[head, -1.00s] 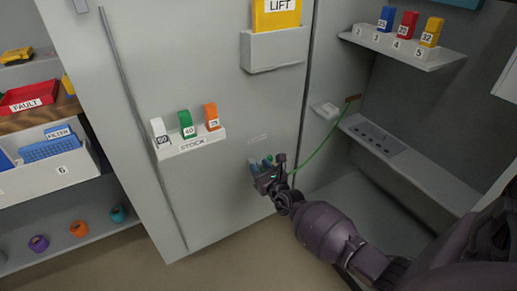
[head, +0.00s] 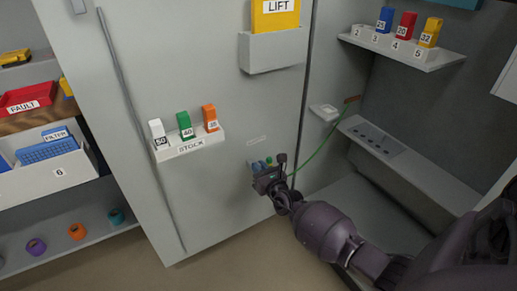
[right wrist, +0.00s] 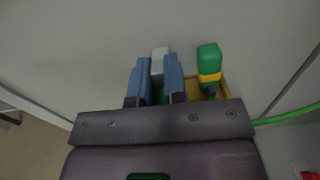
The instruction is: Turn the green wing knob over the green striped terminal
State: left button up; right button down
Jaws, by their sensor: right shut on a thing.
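My right gripper (head: 262,168) is at the low front of the grey cabinet, beside a small green part (head: 268,160). In the right wrist view its two blue fingers (right wrist: 157,70) are close together. A bit of green, the green wing knob (right wrist: 162,98), shows between them and is mostly hidden by the fingers. A pale grey block (right wrist: 160,53) stands just behind the fingertips. To the right, apart from the fingers, is a green terminal with a yellow stripe (right wrist: 208,62) on a tan plate (right wrist: 223,88). My left gripper is not in view.
A green cable (head: 318,152) runs from near the gripper up to the right recess. A stock ledge (head: 192,148) with white, green and orange blocks is above left. A yellow LIFT folder holder (head: 272,52) is higher up.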

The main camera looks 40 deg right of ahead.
jog(key=shift+d+f+m+b, duration=0.15)
jog(key=shift+m+b, duration=0.25)
jog(key=shift+m, duration=0.6)
jog(key=c, duration=1.2)
grip_release()
jog(key=shift+o, duration=0.2)
